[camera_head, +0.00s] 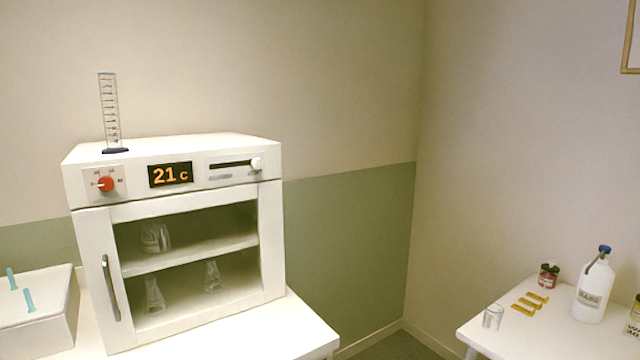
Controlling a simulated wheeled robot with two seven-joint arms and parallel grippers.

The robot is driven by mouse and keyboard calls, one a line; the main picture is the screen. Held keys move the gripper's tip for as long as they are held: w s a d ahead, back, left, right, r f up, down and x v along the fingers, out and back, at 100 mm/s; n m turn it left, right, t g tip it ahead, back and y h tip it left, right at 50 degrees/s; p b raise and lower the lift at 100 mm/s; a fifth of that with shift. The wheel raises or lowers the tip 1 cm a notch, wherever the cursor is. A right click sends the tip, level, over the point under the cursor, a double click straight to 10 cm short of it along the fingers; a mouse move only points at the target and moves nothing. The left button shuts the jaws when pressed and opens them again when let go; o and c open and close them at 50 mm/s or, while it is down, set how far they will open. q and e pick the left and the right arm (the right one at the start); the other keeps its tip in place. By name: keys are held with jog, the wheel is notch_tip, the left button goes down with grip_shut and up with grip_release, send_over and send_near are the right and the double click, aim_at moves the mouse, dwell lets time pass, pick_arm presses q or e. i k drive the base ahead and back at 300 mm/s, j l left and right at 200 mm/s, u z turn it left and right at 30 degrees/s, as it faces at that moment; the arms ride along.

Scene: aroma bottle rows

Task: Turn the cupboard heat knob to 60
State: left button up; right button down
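The white heating cupboard (191,197) stands on a white table at the left. Its red heat knob (106,184) is at the left of the top panel, with a pale pointer mark toward the left; the dial numbers are too small to read. The display (170,175) reads 21 C in orange. A slider with a white handle (256,163) is at the panel's right end. The door, with a grey vertical handle (111,288), looks shut, and glass flasks show inside. Neither of my grippers is in view.
A graduated cylinder (109,112) stands on the cupboard's top. A white box (38,312) with teal sticks is left of it. A right-hand table (490,341) holds a glass beaker (492,316), a white jug (594,290), a red jar (548,275) and yellow pieces. Floor shows between the tables.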

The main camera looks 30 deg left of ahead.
aim_at(105, 183)
jog(key=u, duration=1.4)
